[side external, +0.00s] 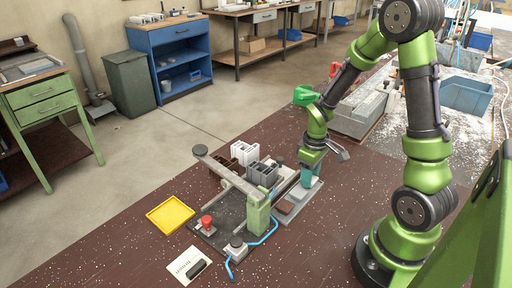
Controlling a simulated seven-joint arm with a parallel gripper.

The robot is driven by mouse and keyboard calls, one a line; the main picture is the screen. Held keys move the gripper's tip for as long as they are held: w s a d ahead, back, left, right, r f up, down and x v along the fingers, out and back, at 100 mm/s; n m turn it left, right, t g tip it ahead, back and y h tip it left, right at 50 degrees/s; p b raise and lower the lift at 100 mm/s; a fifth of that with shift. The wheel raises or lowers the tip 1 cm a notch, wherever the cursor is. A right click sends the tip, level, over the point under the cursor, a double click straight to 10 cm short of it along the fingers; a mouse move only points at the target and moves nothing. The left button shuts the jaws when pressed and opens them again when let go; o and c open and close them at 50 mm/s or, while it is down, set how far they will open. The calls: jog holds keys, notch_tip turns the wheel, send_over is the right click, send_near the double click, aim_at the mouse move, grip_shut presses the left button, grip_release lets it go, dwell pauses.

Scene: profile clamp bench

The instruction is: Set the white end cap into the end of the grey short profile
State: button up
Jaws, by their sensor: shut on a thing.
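The grey short profile (263,173) stands in the clamp fixture, its slotted end facing up. A white profile block (245,152) and a brown one (228,167) stand just behind and left of it. My gripper (305,180) is low over the grey stepped block on the right of the fixture, to the right of the grey profile and apart from it. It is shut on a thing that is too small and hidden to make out. I cannot pick out the white end cap anywhere.
The fixture has a long lever arm (228,175), a green upright (258,212), a red knob (207,222) and a blue hose (262,239). A yellow tray (170,215) lies left, with a paper card (188,266) in front. The bench between fixture and my base is clear.

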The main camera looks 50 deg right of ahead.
notch_tip(320, 180, up, 9)
jog(key=shift+n, duration=0.8)
jog(key=w+a, duration=0.3)
jog(key=w+a+r, duration=0.1)
jog(key=w+a, duration=0.2)
jog(key=shift+w+a+r, duration=0.2)
jog(key=shift+w+a, duration=0.2)
jog(key=shift+m, duration=0.9)
jog(key=shift+w+a+f, duration=0.65)
jog(key=shift+w+a, duration=0.15)
jog(key=shift+w, duration=0.15)
jog(key=shift+w+a+f, duration=0.6)
jog(key=shift+w+a, duration=0.15)
jog(key=shift+w, duration=0.15)
jog(key=shift+f, duration=0.5)
jog(key=o, duration=1.1)
jog(key=shift+o, duration=0.4)
